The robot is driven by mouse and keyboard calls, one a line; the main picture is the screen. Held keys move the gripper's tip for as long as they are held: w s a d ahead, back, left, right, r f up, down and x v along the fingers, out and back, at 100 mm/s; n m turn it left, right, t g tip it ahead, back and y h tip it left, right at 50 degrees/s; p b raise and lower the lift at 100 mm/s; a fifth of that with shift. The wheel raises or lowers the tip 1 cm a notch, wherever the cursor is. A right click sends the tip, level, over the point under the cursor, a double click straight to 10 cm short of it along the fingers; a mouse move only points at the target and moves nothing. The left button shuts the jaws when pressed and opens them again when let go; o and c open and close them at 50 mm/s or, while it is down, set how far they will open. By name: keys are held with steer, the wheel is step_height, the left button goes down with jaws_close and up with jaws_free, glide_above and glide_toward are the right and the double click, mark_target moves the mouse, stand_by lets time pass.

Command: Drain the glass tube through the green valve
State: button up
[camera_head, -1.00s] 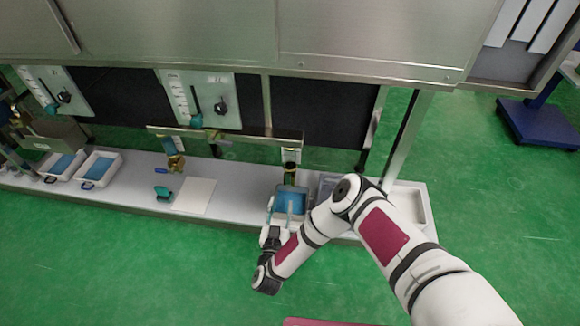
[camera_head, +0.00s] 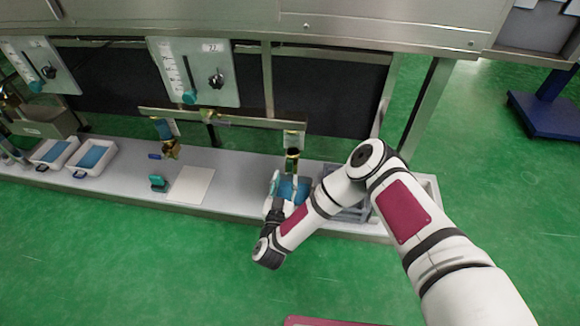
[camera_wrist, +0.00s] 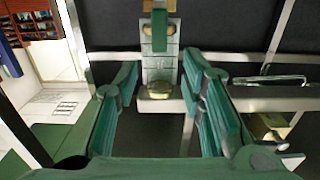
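A white panel (camera_head: 200,72) in the head view carries a printed scale, a dark vertical strip, a black knob (camera_head: 216,79) and a teal-green handle (camera_head: 190,97) at the strip's foot. I cannot tell whether the strip is the glass tube. My gripper (camera_head: 281,182) is low at the rail's right end, over a blue-filled tray (camera_head: 303,190). In the wrist view my gripper (camera_wrist: 160,85) is open, its green-padded fingers apart with nothing between them touching. Beyond them shows a grey bracket (camera_wrist: 160,68) with a green bar (camera_wrist: 159,30) above and a brass fitting (camera_wrist: 158,91) at its foot.
A metal rail (camera_head: 225,118) runs above the bench, with a brass fitting (camera_head: 292,162) hanging at its right end. A white sheet (camera_head: 190,185) and a teal object (camera_head: 158,183) lie on the bench. White trays (camera_head: 54,150) stand at left.

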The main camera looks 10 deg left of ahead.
mark_target(290, 163)
steer(key=b, duration=0.2)
steer(key=shift+w+f+b, duration=0.15)
steer(key=shift+w+b, duration=0.1)
steer(key=shift+b, duration=0.05)
steer(key=w+b, duration=0.2)
steer(key=w, duration=0.6)
steer(key=shift+w+d+b, duration=0.15)
steer(key=shift+d+b, duration=0.05)
steer(key=shift+b, duration=0.1)
steer(key=shift+c, duration=0.6)
jaws_close()
